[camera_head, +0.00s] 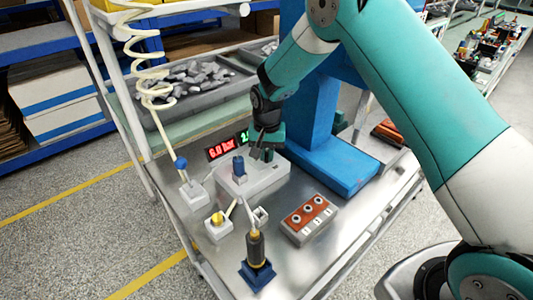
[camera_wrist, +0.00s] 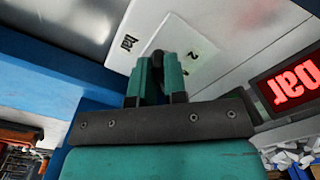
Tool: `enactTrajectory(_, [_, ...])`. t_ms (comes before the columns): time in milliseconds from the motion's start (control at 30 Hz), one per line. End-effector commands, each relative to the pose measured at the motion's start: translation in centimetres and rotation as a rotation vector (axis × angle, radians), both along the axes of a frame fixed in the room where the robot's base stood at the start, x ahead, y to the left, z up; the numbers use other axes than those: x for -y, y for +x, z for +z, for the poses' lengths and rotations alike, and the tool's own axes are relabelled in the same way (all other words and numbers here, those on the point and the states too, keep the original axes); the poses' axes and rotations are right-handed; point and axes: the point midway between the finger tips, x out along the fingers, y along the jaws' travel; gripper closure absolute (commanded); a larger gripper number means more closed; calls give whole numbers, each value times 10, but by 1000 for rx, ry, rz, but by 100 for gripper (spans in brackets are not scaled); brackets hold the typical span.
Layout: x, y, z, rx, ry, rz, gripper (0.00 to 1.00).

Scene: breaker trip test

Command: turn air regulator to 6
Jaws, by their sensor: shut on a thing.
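The white box (camera_head: 268,180) on the metal bench carries a red display (camera_head: 221,148) that reads 6.0 bar. The red display also shows in the wrist view (camera_wrist: 288,84), cut off and turned over, with only "bar" visible. My gripper (camera_head: 263,153) points down at the right rear of the box. In the wrist view, my gripper's green fingers (camera_wrist: 159,72) are shut on a small dark knob (camera_wrist: 157,57), the air regulator. A pale scale plate (camera_wrist: 196,62) with a "2" lies beside the knob. The fingers hide most of the knob, so its pointer cannot be seen.
A blue knob (camera_head: 239,168) stands on the box's left part, close to my gripper. A blue stand (camera_head: 318,125) rises behind. An orange-topped block (camera_head: 309,219), a yellow button (camera_head: 217,219) and a black-handled tool in a blue holder (camera_head: 257,272) are in front.

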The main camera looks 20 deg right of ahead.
Motion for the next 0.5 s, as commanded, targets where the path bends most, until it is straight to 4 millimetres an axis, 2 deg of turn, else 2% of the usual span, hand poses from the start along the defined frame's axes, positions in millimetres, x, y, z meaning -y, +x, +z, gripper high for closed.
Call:
enactTrajectory(267, [0,0,1,-1,-1,-3,100])
enactTrajectory(300, [0,0,1,-1,-1,-3,83])
enactTrajectory(400, [0,0,1,0,0,-2,62])
enactTrajectory(500, [0,0,1,0,0,-1,62])
